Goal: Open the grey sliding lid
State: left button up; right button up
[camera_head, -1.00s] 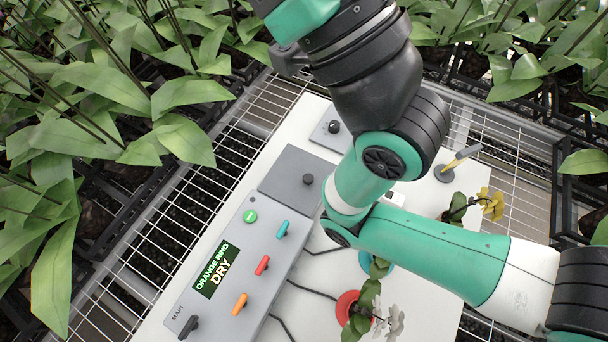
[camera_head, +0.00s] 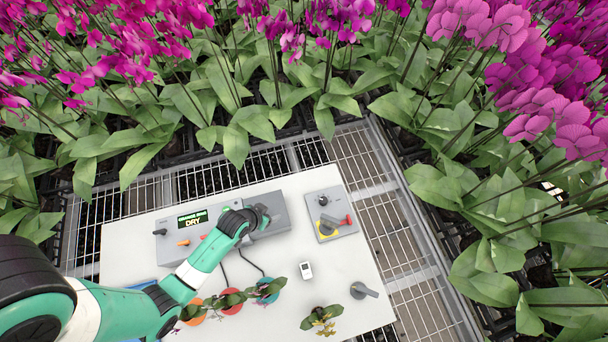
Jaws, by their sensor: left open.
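The grey sliding lid (camera_head: 275,207) is the darker right-hand part of the long grey control box (camera_head: 172,225) on the white table. My left arm reaches in from the left, and its gripper (camera_head: 261,216) is at the lid, over the place of its dark knob. The gripper is open. It hides the knob and part of the lid, so I cannot tell whether the fingers touch the knob. The box's display (camera_head: 192,221) reads DRY. My right gripper is not in view.
A separate grey panel (camera_head: 341,205) with a dark knob and a red handle stands right of the lid. Potted plants in orange, red (camera_head: 231,307) and blue (camera_head: 267,297) pots stand in front. A small white device (camera_head: 306,270) lies on the table (camera_head: 350,255).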

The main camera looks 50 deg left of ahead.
pick_arm(q)
jog(key=s+r+g+p, duration=0.1)
jog(key=s+r+p, duration=0.25)
jog(key=s, duration=0.25)
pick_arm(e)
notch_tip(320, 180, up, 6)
pick_arm(q)
jog(key=shift+n, duration=0.4)
jog(key=b+x, duration=0.6)
jog(key=shift+f, duration=0.5)
jog(key=b+x, duration=0.2)
jog(key=x, duration=0.2)
jog(key=shift+w+f, duration=0.25)
jog(key=shift+f, duration=0.2)
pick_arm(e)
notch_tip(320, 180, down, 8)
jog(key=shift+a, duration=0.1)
pick_arm(q)
grip_shut()
